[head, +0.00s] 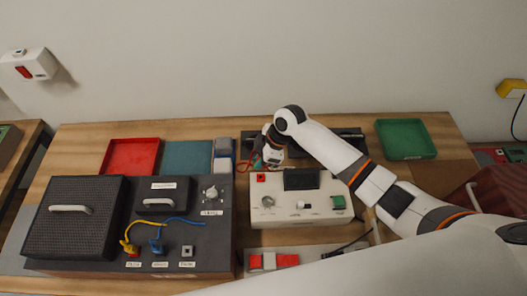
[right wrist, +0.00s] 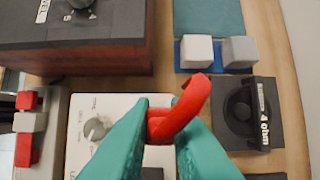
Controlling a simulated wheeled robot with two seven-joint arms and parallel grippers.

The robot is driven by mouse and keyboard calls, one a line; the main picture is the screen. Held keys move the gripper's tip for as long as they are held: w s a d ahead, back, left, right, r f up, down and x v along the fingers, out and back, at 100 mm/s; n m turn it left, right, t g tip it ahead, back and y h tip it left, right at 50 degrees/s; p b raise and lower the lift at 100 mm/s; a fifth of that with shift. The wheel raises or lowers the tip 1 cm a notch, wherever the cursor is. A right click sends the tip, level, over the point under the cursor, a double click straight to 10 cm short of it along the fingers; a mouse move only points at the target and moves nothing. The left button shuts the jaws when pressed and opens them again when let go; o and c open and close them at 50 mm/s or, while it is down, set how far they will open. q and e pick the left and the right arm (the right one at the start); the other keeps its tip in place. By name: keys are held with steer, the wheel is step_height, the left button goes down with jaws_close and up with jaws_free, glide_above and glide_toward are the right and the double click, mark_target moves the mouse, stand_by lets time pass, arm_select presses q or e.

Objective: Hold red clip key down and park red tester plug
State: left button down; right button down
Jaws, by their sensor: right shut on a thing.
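My right gripper (head: 271,160) is over the back left of the white tester (head: 330,205). In the right wrist view its teal fingers (right wrist: 158,135) are shut on a red plug (right wrist: 191,104) with a curved upper end. A red lead (head: 243,166) shows beside the gripper. A small strip with red and white keys (head: 255,262) lies in front of the tester; its keys also show in the right wrist view (right wrist: 25,148). Which key is the red clip key, I cannot tell. The plug's lower end is hidden by the fingers. My left gripper is not in view.
A dark amplifier (head: 75,222) with yellow and blue cables (head: 150,224) stands at left. A dark block marked 4 ohm (right wrist: 252,112) is close to the gripper. Red (head: 131,141) and green (head: 405,121) trays lie at the back. A wall rises behind the table.

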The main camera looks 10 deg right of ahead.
steer(key=shift+s+f+b, duration=0.15)
steer(key=shift+f+b, duration=0.6)
steer(key=shift+f, duration=0.05)
step_height(320, 180, down, 3)
steer(key=b, duration=0.3)
stand_by(0.5)
steer(key=shift+f+b, duration=0.35)
steer(key=shift+f, duration=0.65)
stand_by(1.1)
steer(key=c, duration=1.3)
jaws_free()
steer(key=shift+d+r, duration=0.1)
